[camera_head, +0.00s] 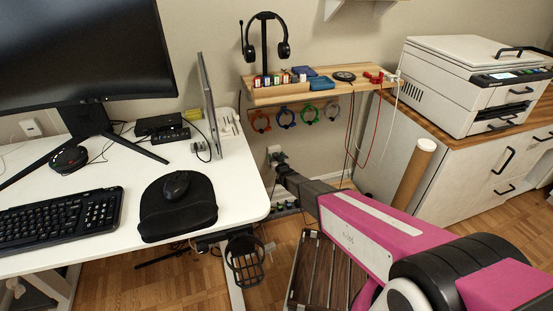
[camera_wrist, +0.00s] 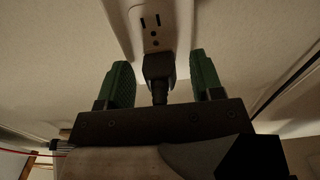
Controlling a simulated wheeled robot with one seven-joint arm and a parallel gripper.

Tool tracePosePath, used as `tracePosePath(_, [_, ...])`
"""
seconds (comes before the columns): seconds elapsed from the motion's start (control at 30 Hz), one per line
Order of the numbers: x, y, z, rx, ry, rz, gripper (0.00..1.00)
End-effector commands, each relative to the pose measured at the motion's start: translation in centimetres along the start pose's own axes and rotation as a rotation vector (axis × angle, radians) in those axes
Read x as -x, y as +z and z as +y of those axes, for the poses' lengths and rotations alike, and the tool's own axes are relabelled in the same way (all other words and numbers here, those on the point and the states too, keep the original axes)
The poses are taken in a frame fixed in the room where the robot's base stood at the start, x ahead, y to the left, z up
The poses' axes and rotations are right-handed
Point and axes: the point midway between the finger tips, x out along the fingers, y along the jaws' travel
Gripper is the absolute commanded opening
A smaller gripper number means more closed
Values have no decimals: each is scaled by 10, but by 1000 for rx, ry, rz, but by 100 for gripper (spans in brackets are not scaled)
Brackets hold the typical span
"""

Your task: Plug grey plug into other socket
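A white wall outlet (camera_wrist: 152,22) shows at the top of the wrist view, with one bare socket face visible. A dark grey plug (camera_wrist: 158,68) sits just below that face, against the outlet, with its cord end toward my gripper. The plug's prongs are hidden. My gripper (camera_wrist: 162,80) is open, with one green finger on each side of the plug and a gap on both sides. In the head view my gripper (camera_head: 278,160) is at the wall between the desk and the wooden shelf, and it partly covers the outlet (camera_head: 273,149).
The white desk (camera_head: 110,240) stands to the left of my arm. A wooden shelf (camera_head: 330,86) with hanging cables is above and to the right. Another wall outlet (camera_head: 31,128) is behind the monitor. A cardboard tube (camera_head: 415,172) leans by the cabinet. A power strip (camera_head: 286,208) lies low by the wall.

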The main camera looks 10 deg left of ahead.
Motion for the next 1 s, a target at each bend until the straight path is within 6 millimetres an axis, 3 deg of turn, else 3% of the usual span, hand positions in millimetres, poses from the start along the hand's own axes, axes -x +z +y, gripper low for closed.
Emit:
tracePosePath(0.27, [2, 0, 0, 0, 0, 0, 60])
tracePosePath(0.43, [14, -1, 0, 0, 0, 0, 60])
tracePosePath(0.9, [95, -1, 0, 0, 0, -2, 60])
tracePosePath(1.0, [105, -1, 0, 0, 0, -1, 60])
